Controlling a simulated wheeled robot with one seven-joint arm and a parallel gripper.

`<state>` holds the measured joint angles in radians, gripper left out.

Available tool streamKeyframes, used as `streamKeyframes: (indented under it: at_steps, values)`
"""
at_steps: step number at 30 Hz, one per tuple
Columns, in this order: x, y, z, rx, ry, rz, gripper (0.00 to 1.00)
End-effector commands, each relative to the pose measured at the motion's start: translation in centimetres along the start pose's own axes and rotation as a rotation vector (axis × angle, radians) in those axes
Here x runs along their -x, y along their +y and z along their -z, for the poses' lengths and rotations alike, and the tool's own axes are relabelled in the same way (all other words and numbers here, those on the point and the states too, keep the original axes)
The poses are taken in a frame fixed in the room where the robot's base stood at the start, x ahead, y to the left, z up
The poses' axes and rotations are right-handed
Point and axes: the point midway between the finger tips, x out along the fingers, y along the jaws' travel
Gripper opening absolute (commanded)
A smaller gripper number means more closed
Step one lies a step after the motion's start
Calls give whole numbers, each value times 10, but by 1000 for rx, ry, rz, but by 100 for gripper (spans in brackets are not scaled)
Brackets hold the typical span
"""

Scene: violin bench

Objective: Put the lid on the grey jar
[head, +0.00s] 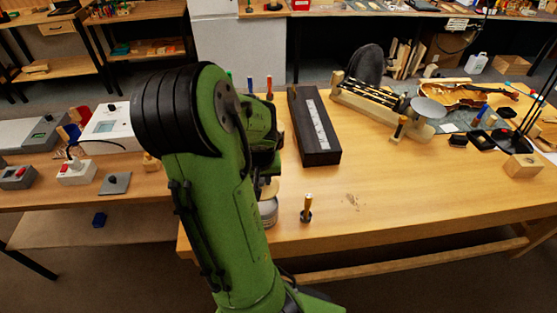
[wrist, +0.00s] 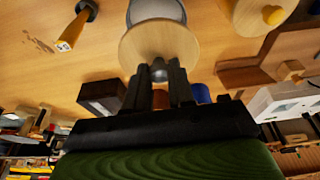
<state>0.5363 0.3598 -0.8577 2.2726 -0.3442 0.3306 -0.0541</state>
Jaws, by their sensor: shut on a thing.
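The grey jar (head: 269,212) stands near the front left of the bench, partly hidden behind my arm in the head view. In the wrist view, part of its grey body (wrist: 156,10) shows beyond the lid. The lid, a pale wooden disc (wrist: 158,42), is over the jar. My gripper (wrist: 160,82) is shut on the lid's small grey knob. In the head view my gripper is mostly hidden by my green arm. I cannot tell whether the lid touches the jar's rim.
A short tool with a wooden handle (head: 308,207) stands right of the jar. A long dark box (head: 315,128) lies behind it. The bench's front middle is mostly clear.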

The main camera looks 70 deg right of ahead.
Motion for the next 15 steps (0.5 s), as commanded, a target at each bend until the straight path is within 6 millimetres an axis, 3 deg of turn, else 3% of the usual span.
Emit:
streamKeyframes:
  at_steps: [5,15]
  values:
    - [-2,-4,-6,9,0,5,0]
    - [-37,-4,-16,9,-1,4,0]
